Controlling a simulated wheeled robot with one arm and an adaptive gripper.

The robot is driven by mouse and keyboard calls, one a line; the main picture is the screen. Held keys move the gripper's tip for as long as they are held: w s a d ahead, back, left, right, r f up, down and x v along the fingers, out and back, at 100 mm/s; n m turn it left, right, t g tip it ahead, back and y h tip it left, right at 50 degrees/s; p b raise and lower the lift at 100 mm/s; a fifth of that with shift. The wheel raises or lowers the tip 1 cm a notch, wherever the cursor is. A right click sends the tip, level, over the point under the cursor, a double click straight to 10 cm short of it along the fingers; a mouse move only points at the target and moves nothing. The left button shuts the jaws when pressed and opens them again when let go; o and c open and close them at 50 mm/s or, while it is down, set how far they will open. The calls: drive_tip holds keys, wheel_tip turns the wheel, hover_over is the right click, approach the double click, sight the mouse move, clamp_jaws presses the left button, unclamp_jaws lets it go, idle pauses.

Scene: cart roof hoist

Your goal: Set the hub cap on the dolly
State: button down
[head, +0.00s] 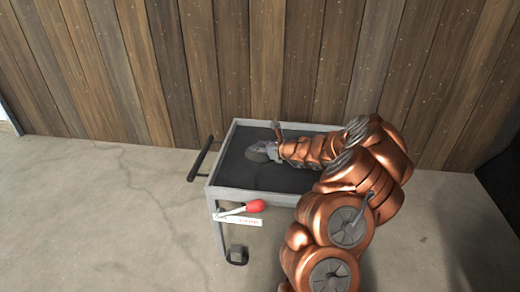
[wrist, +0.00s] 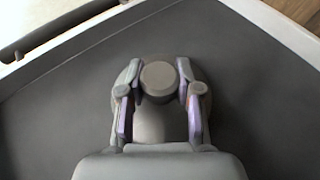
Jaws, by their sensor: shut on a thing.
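The dolly (head: 208,190) is a grey-framed cart with a dark, shallow tray top, standing against the wooden wall. My gripper (head: 271,150) is over the tray's left-middle part, reaching in from the right. It is shut on the hub cap (head: 256,153), a small grey rounded piece. In the wrist view, the hub cap (wrist: 158,76) shows a round grey end between the two purple-lined fingers. The dark tray floor (wrist: 55,115) lies beneath it. I cannot tell whether the hub cap touches the floor.
A black push handle (head: 201,158) sticks out at the cart's left. A lever with a red knob (head: 255,206) and a white label are on its front side. The tray floor around the gripper looks clear. The wooden wall (head: 230,60) stands close behind.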

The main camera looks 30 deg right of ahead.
drive_tip(key=c, duration=0.8)
unclamp_jaws()
drive_tip(key=shift+s+d+r, duration=0.15)
drive_tip(key=shift+s+r, duration=0.15)
drive_tip(key=shift+s, duration=0.05)
drive_tip(key=p+v, duration=0.3)
drive_tip(key=v, duration=0.8)
drive_tip(key=shift+s+f, duration=0.1)
drive_tip(key=shift+s, duration=0.05)
